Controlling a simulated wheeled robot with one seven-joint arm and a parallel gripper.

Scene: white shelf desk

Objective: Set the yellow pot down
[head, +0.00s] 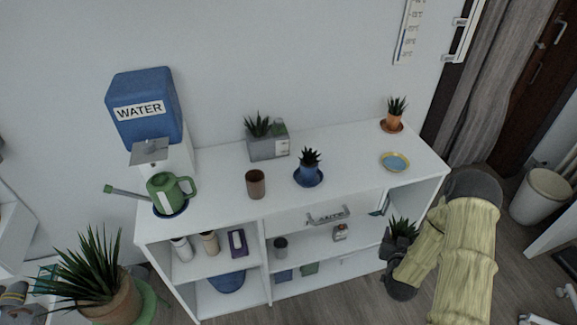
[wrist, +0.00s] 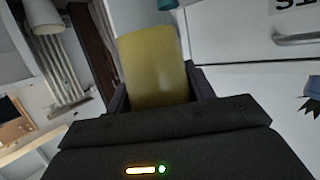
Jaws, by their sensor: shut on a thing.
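The yellow pot (wrist: 157,68) stands between the two dark fingers of my gripper (wrist: 160,85) in the wrist view, and the fingers are shut on it. In the head view my gripper (head: 400,268) is at the lower right, in front of the right end of the white shelf desk (head: 345,190) and below its top. Dark green spiky leaves (head: 402,229) show just above the gripper there. The pot's body is hard to make out in that view. A yellow and blue saucer (head: 395,161) lies empty on the right part of the desk top.
An orange potted plant (head: 394,122) stands behind the saucer. A blue potted plant (head: 308,170), a brown cup (head: 256,184) and a grey planter (head: 268,146) stand further left. A green watering can (head: 170,192) is at the left end. The top around the saucer is clear.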

